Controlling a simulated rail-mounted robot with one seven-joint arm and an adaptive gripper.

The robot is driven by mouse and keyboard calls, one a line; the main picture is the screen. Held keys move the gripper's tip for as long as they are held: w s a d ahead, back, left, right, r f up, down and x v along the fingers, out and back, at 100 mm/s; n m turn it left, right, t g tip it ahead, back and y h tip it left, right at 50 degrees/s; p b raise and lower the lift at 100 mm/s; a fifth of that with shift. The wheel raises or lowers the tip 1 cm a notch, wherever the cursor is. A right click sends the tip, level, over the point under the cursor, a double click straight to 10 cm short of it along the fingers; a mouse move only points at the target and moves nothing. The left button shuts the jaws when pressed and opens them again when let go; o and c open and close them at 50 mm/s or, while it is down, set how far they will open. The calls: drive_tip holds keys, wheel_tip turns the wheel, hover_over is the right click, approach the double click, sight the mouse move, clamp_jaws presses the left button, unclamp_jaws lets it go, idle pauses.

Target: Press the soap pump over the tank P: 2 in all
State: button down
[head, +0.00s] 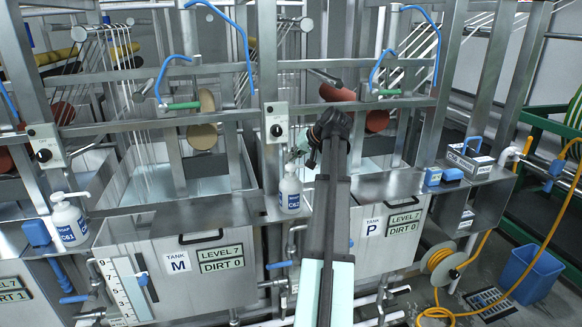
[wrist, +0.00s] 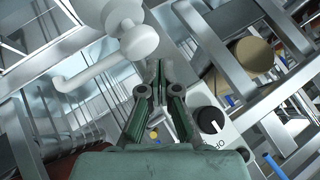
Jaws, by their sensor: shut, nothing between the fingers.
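A white soap bottle with a pump (head: 290,190) stands on the ledge between tank M (head: 178,262) and tank P (head: 371,228). Its label is blue and white. My gripper (head: 297,153) is just above the pump head, with its fingers shut and empty. In the wrist view the white pump head and spout (wrist: 125,35) are at the upper left, close by my gripper's fingertips (wrist: 158,68). I cannot tell whether they touch. My arm hides part of tank P's left side. Tank P's plates read LEVEL 7 and DIRT 0.
Another white soap bottle (head: 69,220) stands at the left by a blue block (head: 37,232). A grey control box with a black knob (head: 276,123) is on the frame close to my gripper; its knob also shows in the wrist view (wrist: 209,119). Steel posts and rails surround the arm.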

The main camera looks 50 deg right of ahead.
sight(293, 166)
drive_tip(key=shift+f, duration=0.15)
idle(0.3)
drive_tip(key=shift+f, duration=0.3)
drive_tip(key=shift+f+b, duration=0.5)
drive_tip(key=shift+f, duration=0.5)
idle(1.1)
drive_tip(key=shift+r, duration=0.2)
drive_tip(key=shift+r+p, duration=0.7)
drive_tip(key=shift+r, duration=0.55)
drive_tip(key=shift+r+p, duration=1.3)
drive_tip(key=shift+r, duration=1.2)
drive_tip(key=shift+d, duration=0.1)
